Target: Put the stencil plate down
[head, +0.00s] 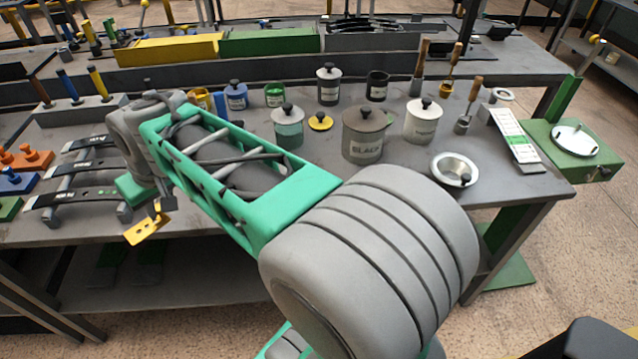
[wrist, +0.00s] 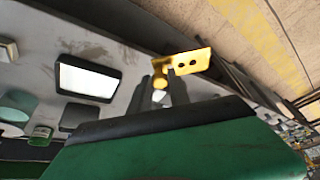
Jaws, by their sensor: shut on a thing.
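The stencil plate is a small yellow plate (head: 143,230) with dark holes, seen in the head view just off the front edge of the grey workbench. My gripper (head: 157,213) is shut on it. In the wrist view the yellow plate (wrist: 189,62) shows two dark holes and a yellow knob-like part at the tips of my gripper (wrist: 162,88). The plate is held out tilted, and no support touches it in view. My green and grey arm hides part of the bench behind it.
The grey workbench (head: 225,177) carries several lidded pots, including one marked BLACK (head: 364,134), brushes, and a round metal dish (head: 454,170). Leaf springs on a rack (head: 75,190) lie to the left. A lower shelf (head: 200,275) is under the bench. Bare bench top shows around the pots.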

